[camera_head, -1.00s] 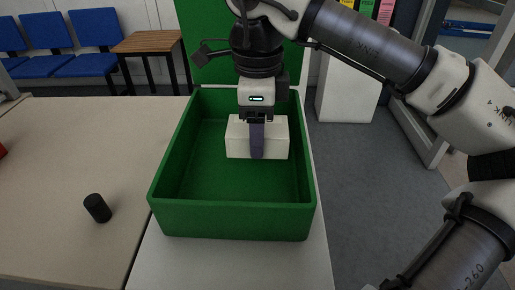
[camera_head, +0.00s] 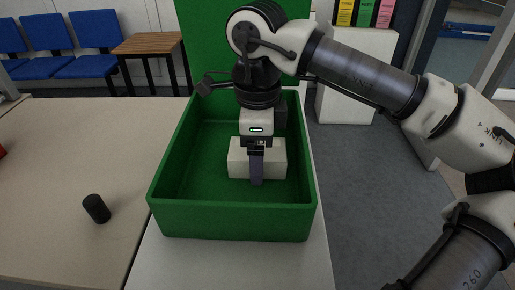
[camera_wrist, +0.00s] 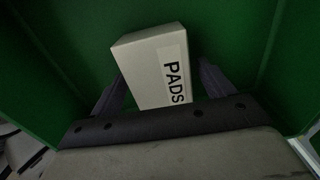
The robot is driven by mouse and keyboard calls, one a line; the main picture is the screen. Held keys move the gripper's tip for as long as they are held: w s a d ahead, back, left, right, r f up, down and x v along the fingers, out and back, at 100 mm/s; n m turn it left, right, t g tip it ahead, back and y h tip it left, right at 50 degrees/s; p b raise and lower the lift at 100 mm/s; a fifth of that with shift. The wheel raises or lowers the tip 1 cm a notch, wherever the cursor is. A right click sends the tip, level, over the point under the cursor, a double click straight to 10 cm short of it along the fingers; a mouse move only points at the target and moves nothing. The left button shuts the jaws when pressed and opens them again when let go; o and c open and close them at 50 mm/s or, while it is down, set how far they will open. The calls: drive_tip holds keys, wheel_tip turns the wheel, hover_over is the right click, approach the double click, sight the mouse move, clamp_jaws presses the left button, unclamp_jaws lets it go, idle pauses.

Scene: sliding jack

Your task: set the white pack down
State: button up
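The white pack (camera_head: 238,160) is a box inside the green crate (camera_head: 232,222), towards its back right. My gripper (camera_head: 256,168) points down over it, with one dark finger across its near face. In the wrist view the pack (camera_wrist: 140,68), lettered PADS, sits between both fingers of my gripper (camera_wrist: 162,76), which is shut on it. The pack looks slightly turned between the fingers there. Its underside is hidden, and I cannot tell whether it touches the crate's floor.
The crate's floor is bare around the pack. Its green walls surround my gripper, with a taller green panel (camera_head: 210,60) behind. A white cabinet (camera_head: 352,75) stands behind at the right.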

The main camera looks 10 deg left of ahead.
drive_tip(key=shift+r, duration=0.1)
wheel_tip(320, 180, up, 12)
drive_tip(key=shift+p, duration=0.4)
idle(1.5)
